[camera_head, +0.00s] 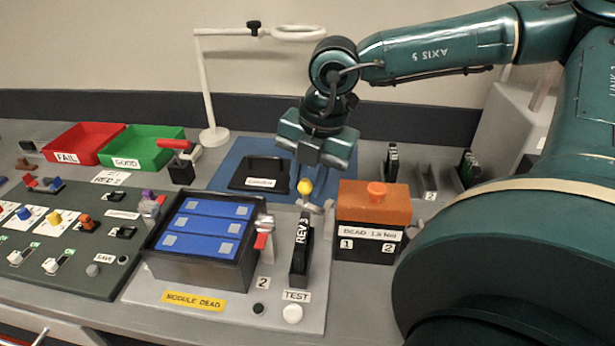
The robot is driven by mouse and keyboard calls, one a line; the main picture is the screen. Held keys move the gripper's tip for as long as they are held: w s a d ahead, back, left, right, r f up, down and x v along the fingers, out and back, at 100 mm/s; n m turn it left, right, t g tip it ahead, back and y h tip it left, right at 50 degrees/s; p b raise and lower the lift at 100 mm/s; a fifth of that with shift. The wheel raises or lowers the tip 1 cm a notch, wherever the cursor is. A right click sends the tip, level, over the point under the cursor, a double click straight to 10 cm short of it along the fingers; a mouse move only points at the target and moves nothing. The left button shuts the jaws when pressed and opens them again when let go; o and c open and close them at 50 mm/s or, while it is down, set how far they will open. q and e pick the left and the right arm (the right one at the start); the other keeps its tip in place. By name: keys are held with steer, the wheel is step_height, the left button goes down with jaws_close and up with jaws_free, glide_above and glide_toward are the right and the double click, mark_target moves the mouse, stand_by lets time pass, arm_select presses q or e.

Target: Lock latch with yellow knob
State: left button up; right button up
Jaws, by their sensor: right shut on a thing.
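The yellow knob (305,187) sits on a small pale latch (313,207) at the back of the test plate, behind the upright black slot piece marked REV 3 (299,255). My right gripper (307,180) points down from above and is shut on the yellow knob. Its fingers are small here and partly hidden by the gripper body. I cannot tell the latch's exact angle. My left gripper is not in view.
A black box with blue modules (206,270) stands left of the latch, with a red-handled latch (263,235) between. An orange-topped bin (374,200) is close on the right. A white lamp stand (213,135) rises behind. Red (84,132) and green (158,142) trays lie back left.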

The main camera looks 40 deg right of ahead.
steer(key=b, duration=0.1)
steer(key=n+b, duration=0.1)
steer(key=shift+s+a+f+b, duration=0.15)
steer(key=shift+f+b, duration=0.15)
steer(key=shift+f, duration=0.05)
steer(key=shift+s+n+b, duration=0.2)
steer(key=shift+n+b, duration=0.3)
steer(key=shift+n, duration=0.3)
steer(key=shift+s+a+r+n+g+y+b, duration=0.15)
steer(key=shift+s+n+y+b, duration=0.1)
steer(key=shift+n, duration=0.3)
steer(key=shift+s+a+r+n+g+y+b, duration=0.15)
steer(key=shift+n+b, duration=0.1)
steer(key=shift+n, duration=0.3)
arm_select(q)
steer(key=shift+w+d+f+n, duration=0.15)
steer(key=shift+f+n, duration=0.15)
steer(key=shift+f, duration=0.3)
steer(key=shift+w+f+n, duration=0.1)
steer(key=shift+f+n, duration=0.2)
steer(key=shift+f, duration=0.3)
arm_select(e)
steer(key=shift+d, duration=0.1)
steer(key=o, duration=0.8)
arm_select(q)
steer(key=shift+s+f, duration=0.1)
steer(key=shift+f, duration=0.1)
arm_select(e)
steer(key=shift+o, duration=0.9)
